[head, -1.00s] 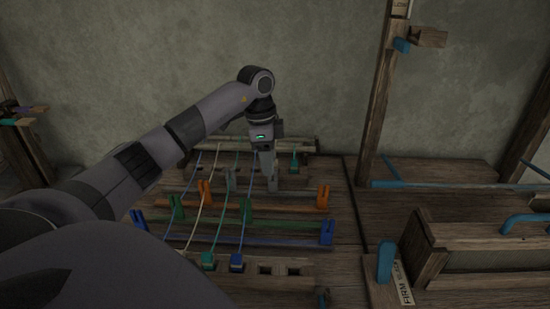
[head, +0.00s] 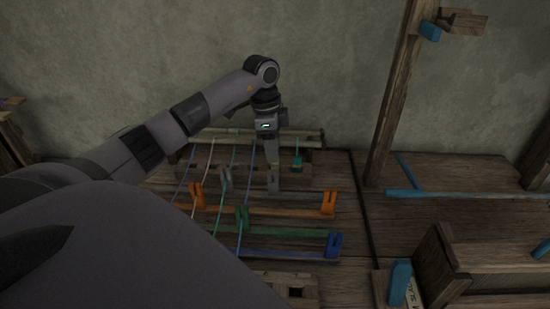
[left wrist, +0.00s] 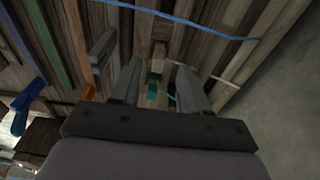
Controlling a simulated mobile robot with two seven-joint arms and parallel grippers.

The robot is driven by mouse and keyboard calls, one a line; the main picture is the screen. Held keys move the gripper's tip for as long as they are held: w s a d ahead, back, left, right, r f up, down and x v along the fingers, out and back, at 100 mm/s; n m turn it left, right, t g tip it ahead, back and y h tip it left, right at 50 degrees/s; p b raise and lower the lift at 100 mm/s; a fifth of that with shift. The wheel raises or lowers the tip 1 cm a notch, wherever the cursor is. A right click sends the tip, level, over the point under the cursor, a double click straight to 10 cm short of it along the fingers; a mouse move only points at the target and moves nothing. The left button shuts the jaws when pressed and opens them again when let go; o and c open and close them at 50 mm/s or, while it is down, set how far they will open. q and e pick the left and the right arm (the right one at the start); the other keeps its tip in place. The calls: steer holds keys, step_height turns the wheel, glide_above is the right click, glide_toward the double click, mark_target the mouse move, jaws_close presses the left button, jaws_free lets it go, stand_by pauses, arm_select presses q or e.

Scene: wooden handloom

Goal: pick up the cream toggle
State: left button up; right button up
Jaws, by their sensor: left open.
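In the left wrist view a small pale cream block (left wrist: 159,54), which looks like the cream toggle, shows between and just beyond my fingertips. I cannot tell how far below them it is. In the head view I cannot make it out; my gripper hides that spot. My left gripper (head: 273,188) points down over the loom's back part, and its two fingers also show in the left wrist view (left wrist: 158,70). It is open, with nothing held. A teal piece (left wrist: 152,87) shows between the fingers, nearer the palm. My right gripper is not in view.
A teal toggle (head: 297,163) stands right of my gripper. A wooden upright (head: 391,100) stands at the right.

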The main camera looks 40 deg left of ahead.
arm_select(q)
steer(key=shift+w+d+f, duration=0.1)
steer(key=shift+d+f, duration=0.05)
steer(key=shift+f, duration=0.8)
steer(key=shift+d+f, duration=0.15)
steer(key=shift+f, duration=0.8)
jaws_close()
steer(key=shift+r, duration=0.1)
step_height(320, 180, up, 20)
steer(key=p, duration=0.2)
